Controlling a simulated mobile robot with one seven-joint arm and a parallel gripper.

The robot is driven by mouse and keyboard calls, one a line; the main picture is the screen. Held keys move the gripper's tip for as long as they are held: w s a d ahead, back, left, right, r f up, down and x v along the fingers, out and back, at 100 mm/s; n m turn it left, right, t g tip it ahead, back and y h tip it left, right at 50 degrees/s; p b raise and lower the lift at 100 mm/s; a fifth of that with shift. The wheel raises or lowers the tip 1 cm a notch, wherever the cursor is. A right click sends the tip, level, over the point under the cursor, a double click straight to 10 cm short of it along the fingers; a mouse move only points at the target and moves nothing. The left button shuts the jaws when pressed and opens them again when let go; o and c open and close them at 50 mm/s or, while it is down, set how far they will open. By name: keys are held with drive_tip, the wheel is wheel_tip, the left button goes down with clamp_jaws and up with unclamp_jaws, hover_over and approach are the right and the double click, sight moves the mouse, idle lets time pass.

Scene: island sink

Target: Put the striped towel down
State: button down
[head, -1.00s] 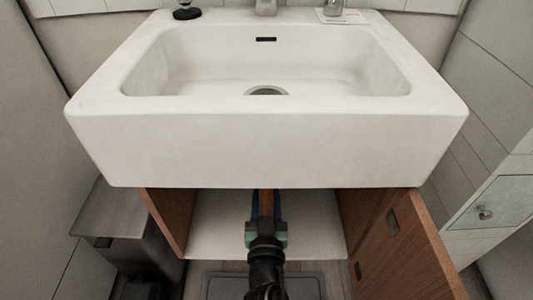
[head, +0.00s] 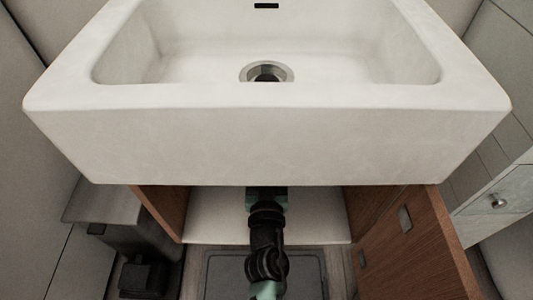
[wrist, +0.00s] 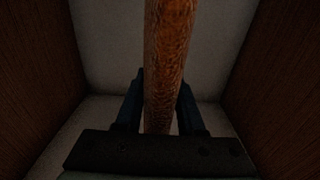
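In the wrist view a long brown-orange roll with a mottled, fabric-like surface, taken as the striped towel (wrist: 168,45), stands between the blue fingers of my gripper (wrist: 159,88). The fingers lie close on both sides of it, and it extends well beyond their tips. I cannot make out clear stripes on it. My gripper is inside the open cabinet under the sink. In the head view the sink hides the fingers and the towel; only the wrist end of my arm shows below the sink's front edge.
The white sink (head: 265,140) overhangs my arm closely. The cabinet floor (head: 215,228) is pale and looks bare where visible. A wooden door (head: 415,245) stands open on the right. A metal bin (head: 115,220) stands left of the cabinet. A grey mat (head: 225,275) lies in front.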

drive_tip(key=c, duration=0.5)
unclamp_jaws()
drive_tip(key=shift+r, duration=0.1)
drive_tip(key=s+p, duration=0.1)
drive_tip(key=s, duration=1.1)
